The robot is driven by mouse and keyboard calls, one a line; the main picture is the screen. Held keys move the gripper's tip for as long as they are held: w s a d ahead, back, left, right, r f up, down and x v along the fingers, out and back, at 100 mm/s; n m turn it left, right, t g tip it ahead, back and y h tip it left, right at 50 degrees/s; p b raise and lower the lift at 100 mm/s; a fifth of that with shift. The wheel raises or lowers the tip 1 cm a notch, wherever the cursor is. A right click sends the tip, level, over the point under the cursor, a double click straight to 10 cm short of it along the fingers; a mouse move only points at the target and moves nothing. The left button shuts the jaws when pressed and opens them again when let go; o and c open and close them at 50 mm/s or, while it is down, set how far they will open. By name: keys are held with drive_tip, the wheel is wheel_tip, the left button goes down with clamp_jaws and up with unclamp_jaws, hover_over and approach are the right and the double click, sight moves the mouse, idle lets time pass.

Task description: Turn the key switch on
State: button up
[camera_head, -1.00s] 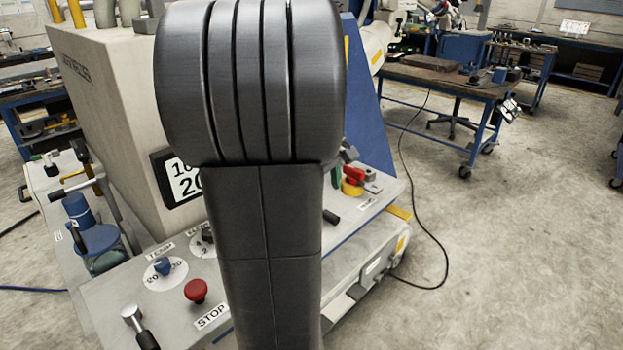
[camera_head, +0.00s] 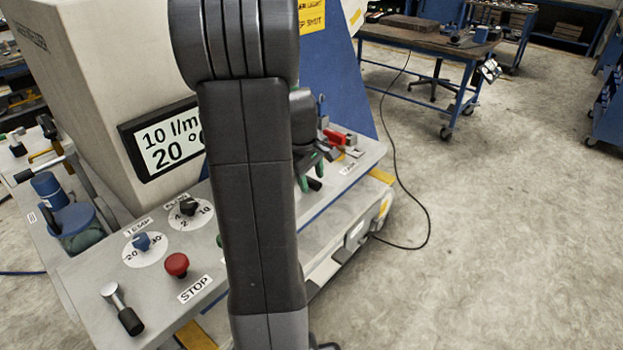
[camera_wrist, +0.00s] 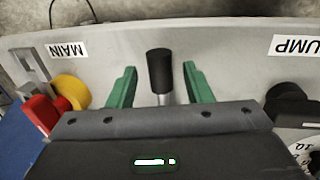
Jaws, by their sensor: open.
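A red handle on a yellow round base (camera_wrist: 68,93) sits beside the MAIN label (camera_wrist: 66,50) at the left of the wrist view. The red handle also shows in the head view (camera_head: 335,137), just beyond my gripper. I cannot tell whether this is the key switch; no key is clearly visible. My gripper (camera_wrist: 157,78) is open, with one green finger on each side of a black-capped lever (camera_wrist: 160,70) with a metal shank. The fingers look apart from it. In the head view, my gripper (camera_head: 316,168) is low over the panel's right end, partly hidden by my arm.
The panel (camera_head: 215,255) also carries a TEMP knob (camera_head: 142,242), a PUMP knob (camera_head: 188,207), a red STOP button (camera_head: 176,264) and another lever (camera_head: 122,308). A display (camera_head: 165,140) stands behind. A cable (camera_head: 405,190) lies on open floor to the right.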

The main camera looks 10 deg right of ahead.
drive_tip(key=shift+f, duration=0.35)
clamp_jaws()
